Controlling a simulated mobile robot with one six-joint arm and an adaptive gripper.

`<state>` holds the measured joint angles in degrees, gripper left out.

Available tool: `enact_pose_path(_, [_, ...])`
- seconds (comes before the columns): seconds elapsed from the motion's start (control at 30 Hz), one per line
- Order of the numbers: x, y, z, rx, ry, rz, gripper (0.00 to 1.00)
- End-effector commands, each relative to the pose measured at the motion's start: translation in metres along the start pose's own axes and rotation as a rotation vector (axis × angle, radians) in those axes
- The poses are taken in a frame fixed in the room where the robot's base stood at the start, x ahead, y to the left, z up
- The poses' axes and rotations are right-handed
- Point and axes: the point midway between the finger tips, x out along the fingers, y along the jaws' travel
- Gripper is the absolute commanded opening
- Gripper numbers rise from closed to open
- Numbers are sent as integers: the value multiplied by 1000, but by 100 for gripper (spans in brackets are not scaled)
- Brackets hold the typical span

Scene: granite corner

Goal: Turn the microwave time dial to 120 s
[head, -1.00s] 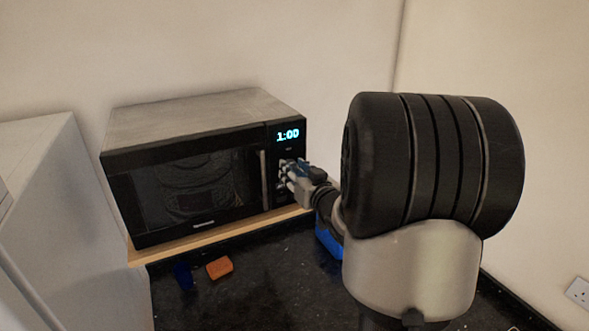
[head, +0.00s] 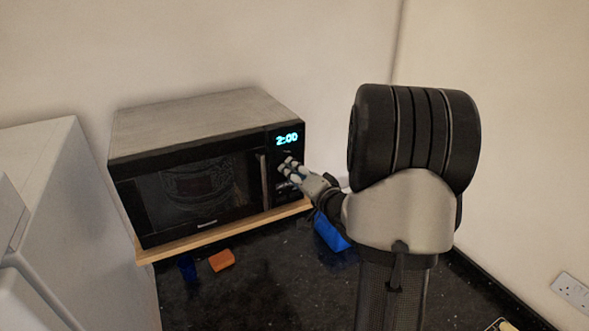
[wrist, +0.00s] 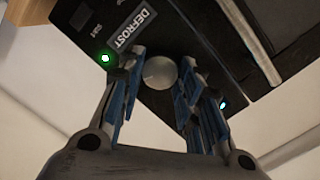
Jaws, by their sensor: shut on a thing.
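The black microwave (head: 185,200) stands against the back wall, and its display (head: 287,139) reads 2:00. My gripper (head: 288,169) is at the control panel on the microwave's right side, below the display. In the wrist view, the round silver time dial (wrist: 160,72) lies between the two blue-padded fingers, and my gripper is shut on it. A DEFROST label (wrist: 132,29) shows on the panel beside the dial. In the head view the fingers hide the dial, so its pointer cannot be read.
The microwave sits on a wooden board (head: 225,232) over a dark speckled worktop (head: 255,285). An orange block (head: 222,260) and a dark blue object (head: 188,267) lie in front. A bright blue object (head: 330,233) is below my wrist. A white appliance (head: 75,220) stands at left.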

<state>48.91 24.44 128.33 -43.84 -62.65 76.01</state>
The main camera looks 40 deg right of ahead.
Motion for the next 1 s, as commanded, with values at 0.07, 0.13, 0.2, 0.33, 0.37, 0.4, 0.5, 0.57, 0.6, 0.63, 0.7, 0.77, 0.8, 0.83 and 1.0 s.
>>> enact_pose_path(0.07, [0,-1,-2,36,0,-5,9])
enact_pose_path(0.13, [0,-1,-2,62,-2,-8,9])
enact_pose_path(0.2, [0,-1,-2,82,-3,-10,9])
enact_pose_path(0.33, [0,-1,-2,106,-5,-13,9])
enact_pose_path(0.37, [0,-1,-2,109,-5,-14,9])
enact_pose_path(0.4, [0,-1,-2,112,-5,-14,9])
enact_pose_path(0.5, [0,-1,-2,115,-5,-15,9])
enact_pose_path(0.57, [0,-1,-2,116,-5,-15,9])
enact_pose_path(0.6, [0,-1,-2,116,-5,-15,9])
enact_pose_path(0.63, [0,-1,-2,116,-5,-15,9])
enact_pose_path(0.7, [0,-1,-2,116,-5,-16,9])
enact_pose_path(0.77, [0,-1,-2,115,-5,-16,9])
enact_pose_path(0.8, [0,-1,-2,115,-5,-16,9])
enact_pose_path(0.83, [0,-1,-2,115,-5,-16,34])
enact_pose_path(1.0, [0,0,-1,115,-6,-15,46])
